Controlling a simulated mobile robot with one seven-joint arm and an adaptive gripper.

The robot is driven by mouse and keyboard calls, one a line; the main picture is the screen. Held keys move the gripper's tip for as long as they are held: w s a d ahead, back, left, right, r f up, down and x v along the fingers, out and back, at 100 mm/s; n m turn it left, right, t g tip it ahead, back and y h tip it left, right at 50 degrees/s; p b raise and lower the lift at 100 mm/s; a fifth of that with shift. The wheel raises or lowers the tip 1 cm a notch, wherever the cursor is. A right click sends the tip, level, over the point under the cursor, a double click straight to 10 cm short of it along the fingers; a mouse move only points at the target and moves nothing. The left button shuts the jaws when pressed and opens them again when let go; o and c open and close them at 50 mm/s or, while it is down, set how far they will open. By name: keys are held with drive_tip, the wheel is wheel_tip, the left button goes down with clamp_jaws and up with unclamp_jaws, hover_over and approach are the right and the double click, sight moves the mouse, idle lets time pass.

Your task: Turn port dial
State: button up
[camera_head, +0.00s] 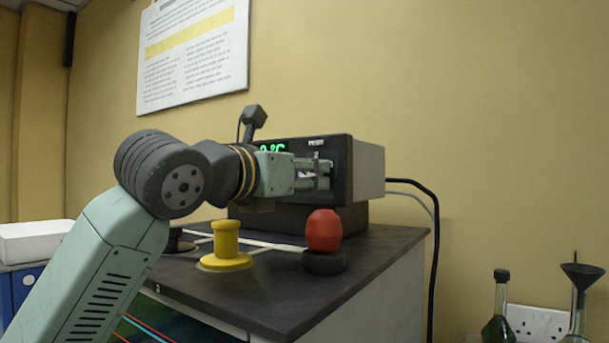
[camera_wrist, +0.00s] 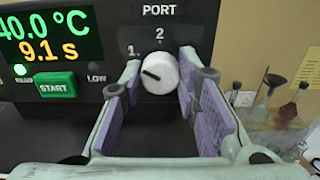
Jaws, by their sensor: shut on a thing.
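The port dial (camera_wrist: 160,73) is a round white knob on the black front panel, under the word PORT. Its dark mark points left and slightly up, on the side of the printed 1; a 2 is printed above it. My gripper (camera_wrist: 163,80) has its two purple-padded fingers on the left and right of the dial and is shut on it. In the head view, my gripper (camera_head: 316,174) reaches the front of the black analyser (camera_head: 343,170), and its fingers mostly hide the dial.
Left of the dial are the display (camera_wrist: 48,38), showing 40.0 °C and 9.1 s, and the green START button (camera_wrist: 55,85). Below my arm, a yellow spool-shaped piece (camera_head: 226,245) and a red piece on a dark base (camera_head: 324,230) stand on the dark bench top (camera_head: 265,300).

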drive_tip(key=shift+m, duration=0.4)
drive_tip(key=m+b, duration=0.1)
drive_tip(key=m, duration=0.3)
drive_tip(key=shift+m, duration=0.4)
drive_tip(key=m+b, duration=0.1)
drive_tip(key=m, duration=1.1)
drive_tip(key=shift+m, duration=0.3)
drive_tip(key=m+p, duration=0.1)
drive_tip(key=m, duration=0.4)
drive_tip(key=shift+m, duration=0.3)
drive_tip(key=shift+f, duration=0.1)
drive_tip(key=o, duration=1.2)
drive_tip(key=shift+c, duration=0.2)
